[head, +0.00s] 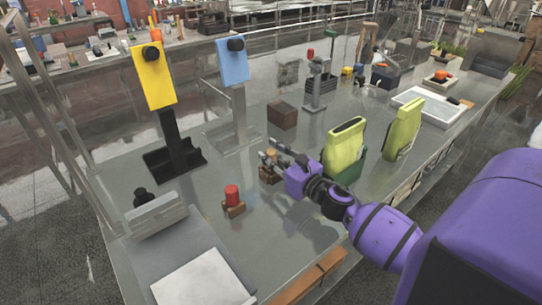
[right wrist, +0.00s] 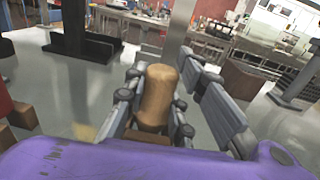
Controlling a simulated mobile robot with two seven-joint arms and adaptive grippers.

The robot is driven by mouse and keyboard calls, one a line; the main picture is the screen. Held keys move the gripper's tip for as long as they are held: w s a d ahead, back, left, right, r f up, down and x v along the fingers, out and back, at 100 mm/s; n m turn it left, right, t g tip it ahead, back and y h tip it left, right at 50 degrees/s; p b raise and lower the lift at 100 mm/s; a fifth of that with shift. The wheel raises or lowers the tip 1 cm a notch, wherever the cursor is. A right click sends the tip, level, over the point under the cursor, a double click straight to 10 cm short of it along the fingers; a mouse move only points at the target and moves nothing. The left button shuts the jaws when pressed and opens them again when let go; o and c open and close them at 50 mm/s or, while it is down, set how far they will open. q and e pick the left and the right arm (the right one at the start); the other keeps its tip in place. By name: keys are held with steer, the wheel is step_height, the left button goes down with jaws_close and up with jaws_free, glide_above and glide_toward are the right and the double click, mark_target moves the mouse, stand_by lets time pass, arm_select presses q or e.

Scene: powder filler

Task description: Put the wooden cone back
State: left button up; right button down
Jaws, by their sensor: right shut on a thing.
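The wooden cone (right wrist: 158,92) is a light brown, round-topped piece standing between the fingers of my right gripper (right wrist: 160,100) in the right wrist view. The fingers are shut on its sides. A darker brown block (right wrist: 148,137) shows just below it; I cannot tell if the cone rests in it. In the head view, my purple right gripper (head: 271,153) is low over the grey table, and the cone is small and partly hidden by the fingers. My left gripper is not in view.
A red cylinder (head: 232,194) on a small wooden base stands at front left of the gripper. Two green containers (head: 343,147) (head: 402,128) stand to the right. A brown box (head: 282,115) and yellow (head: 153,80) and blue (head: 232,62) panels on stands are behind.

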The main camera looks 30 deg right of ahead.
steer(key=shift+f, duration=0.3)
steer(key=c, duration=1.5)
jaws_free()
steer(key=shift+r, duration=0.1)
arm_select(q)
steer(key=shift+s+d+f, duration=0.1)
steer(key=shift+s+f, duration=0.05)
arm_select(e)
steer(key=shift+o, duration=0.2)
steer(key=shift+r, duration=0.15)
steer(key=shift+s+r, duration=0.1)
steer(key=shift+s, duration=0.1)
steer(key=s, duration=0.3)
steer(key=s+d+b, duration=0.1)
steer(key=s, duration=0.3)
steer(key=s+b, duration=0.1)
steer(key=s, duration=0.2)
steer(key=shift+s+d+f, duration=0.2)
steer(key=shift+s, duration=0.15)
steer(key=shift+s+r, duration=0.1)
steer(key=shift+s, duration=0.3)
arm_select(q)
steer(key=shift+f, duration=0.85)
